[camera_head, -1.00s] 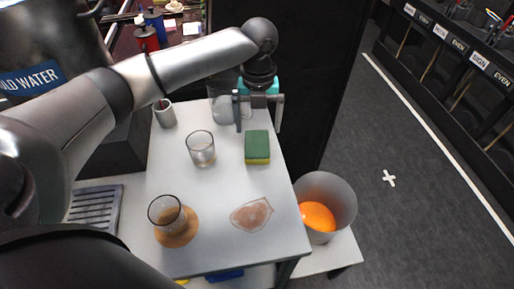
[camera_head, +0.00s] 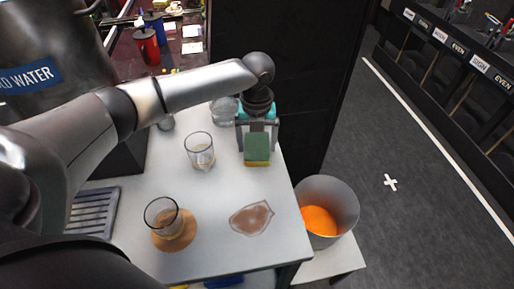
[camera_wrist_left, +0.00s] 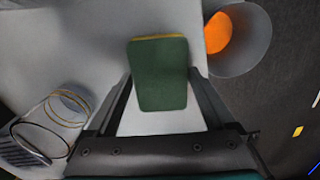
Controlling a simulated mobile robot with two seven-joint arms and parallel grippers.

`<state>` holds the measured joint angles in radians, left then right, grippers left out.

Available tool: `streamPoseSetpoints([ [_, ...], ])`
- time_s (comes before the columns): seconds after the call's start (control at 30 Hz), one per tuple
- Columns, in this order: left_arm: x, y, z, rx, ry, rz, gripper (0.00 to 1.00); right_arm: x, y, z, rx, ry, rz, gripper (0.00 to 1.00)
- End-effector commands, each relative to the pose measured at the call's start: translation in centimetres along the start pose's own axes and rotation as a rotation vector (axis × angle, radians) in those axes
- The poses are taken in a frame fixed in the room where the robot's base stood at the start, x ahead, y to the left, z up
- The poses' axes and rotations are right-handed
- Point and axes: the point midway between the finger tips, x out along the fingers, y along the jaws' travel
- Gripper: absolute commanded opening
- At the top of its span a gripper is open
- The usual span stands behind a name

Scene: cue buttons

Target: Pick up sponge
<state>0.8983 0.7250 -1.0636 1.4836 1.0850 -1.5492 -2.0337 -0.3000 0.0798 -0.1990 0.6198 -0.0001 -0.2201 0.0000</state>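The sponge (camera_head: 257,147), green on top with a yellow underside, lies on the white table at its right side. It also shows in the left wrist view (camera_wrist_left: 160,75), between the two fingers. My left gripper (camera_head: 257,138) is over the sponge's far end, pointing down, with one finger on each side. It is open; the fingers look spread along the sponge's sides, and I cannot tell whether either touches it. My right gripper is not in view.
A clear glass (camera_head: 199,150) stands left of the sponge, and another (camera_head: 224,110) behind it. A bin (camera_head: 341,205) with an orange item stands beyond the table's right edge.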

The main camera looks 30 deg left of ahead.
Motion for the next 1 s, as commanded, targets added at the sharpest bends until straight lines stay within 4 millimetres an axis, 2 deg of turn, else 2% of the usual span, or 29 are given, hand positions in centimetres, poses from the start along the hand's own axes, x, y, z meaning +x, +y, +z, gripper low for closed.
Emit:
streamPoseSetpoints([
  [0.07,0.0,0.0,0.0,0.000,0.000,0.000,0.78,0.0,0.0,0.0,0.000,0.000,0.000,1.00],
  [0.5,0.0,0.0,0.0,0.000,0.000,0.000,0.29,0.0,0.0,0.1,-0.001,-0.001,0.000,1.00],
  [0.77,-0.3,0.0,0.0,0.000,-0.001,-0.001,0.28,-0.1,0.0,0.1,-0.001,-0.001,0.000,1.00],
  [0.87,-1.2,-0.1,0.1,0.001,-0.002,-0.002,0.28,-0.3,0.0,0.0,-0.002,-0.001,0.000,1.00],
  [1.0,-4.1,-0.1,0.1,0.002,-0.004,-0.003,0.28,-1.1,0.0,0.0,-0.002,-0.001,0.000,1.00],
])
